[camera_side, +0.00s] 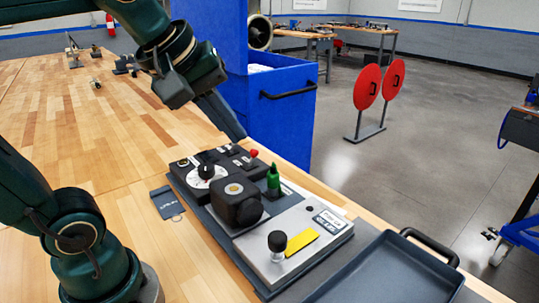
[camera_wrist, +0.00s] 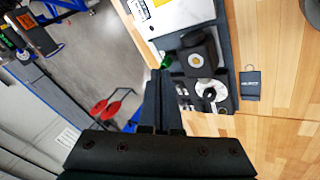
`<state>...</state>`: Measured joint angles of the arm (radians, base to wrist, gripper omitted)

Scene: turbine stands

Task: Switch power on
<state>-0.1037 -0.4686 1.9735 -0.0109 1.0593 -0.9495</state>
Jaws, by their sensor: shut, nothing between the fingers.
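A dark control panel (camera_side: 240,262) lies on the wooden bench. It carries a white-faced dial with a black knob (camera_side: 206,172), small black switches, a red-tipped lever (camera_side: 254,154), a green part (camera_side: 273,178) and a black block (camera_side: 238,203). Its silver plate (camera_side: 310,240) holds a black knob (camera_side: 278,243) and a yellow label. Which control is the power switch I cannot tell. My gripper (camera_side: 238,135) is shut and empty, above the panel's far end near the red-tipped lever. In the wrist view its fingers (camera_wrist: 160,80) hide part of the panel's switch area.
A grey tray (camera_side: 385,272) with a black handle adjoins the panel on the right. A small dark tag (camera_side: 167,203) lies left of the panel. A blue cabinet (camera_side: 285,115) stands behind the bench edge. The bench to the left is mostly clear.

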